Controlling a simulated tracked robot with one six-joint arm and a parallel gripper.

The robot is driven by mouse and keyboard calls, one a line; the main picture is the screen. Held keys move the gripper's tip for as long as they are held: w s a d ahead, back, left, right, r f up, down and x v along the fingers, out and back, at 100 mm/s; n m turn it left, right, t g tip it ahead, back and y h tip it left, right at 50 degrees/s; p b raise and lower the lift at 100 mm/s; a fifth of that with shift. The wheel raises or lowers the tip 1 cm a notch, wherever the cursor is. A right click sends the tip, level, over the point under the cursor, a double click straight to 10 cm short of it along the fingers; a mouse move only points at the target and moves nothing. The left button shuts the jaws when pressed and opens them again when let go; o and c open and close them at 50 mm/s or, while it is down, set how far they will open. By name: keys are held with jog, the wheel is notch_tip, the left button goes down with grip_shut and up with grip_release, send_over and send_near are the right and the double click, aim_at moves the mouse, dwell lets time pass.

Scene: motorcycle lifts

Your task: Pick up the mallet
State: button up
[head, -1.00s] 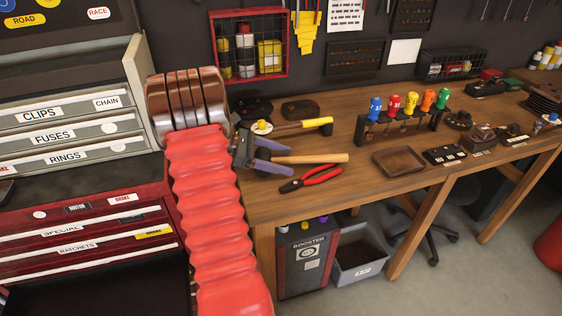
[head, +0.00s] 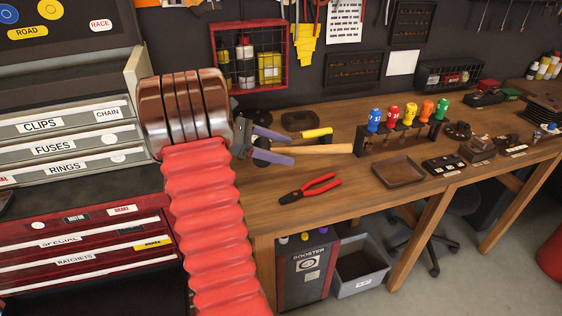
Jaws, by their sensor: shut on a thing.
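My gripper (head: 292,149), with two purple fingers, is shut on the mallet, one finger on each side of the handle's near end. It holds the mallet roughly level, apparently a little above the wooden bench (head: 350,190). The exact gap cannot be told.
A yellow-handled tool (head: 317,133) lies behind the mallet, partly hidden by my gripper. Red-handled pliers (head: 311,188) lie in front. A brown tray (head: 399,172) and a screwdriver rack (head: 398,138) stand to the right. A red wire basket (head: 249,54) hangs behind.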

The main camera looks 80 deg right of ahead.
jog(key=shift+r, duration=1.1)
jog(key=shift+s, duration=0.1)
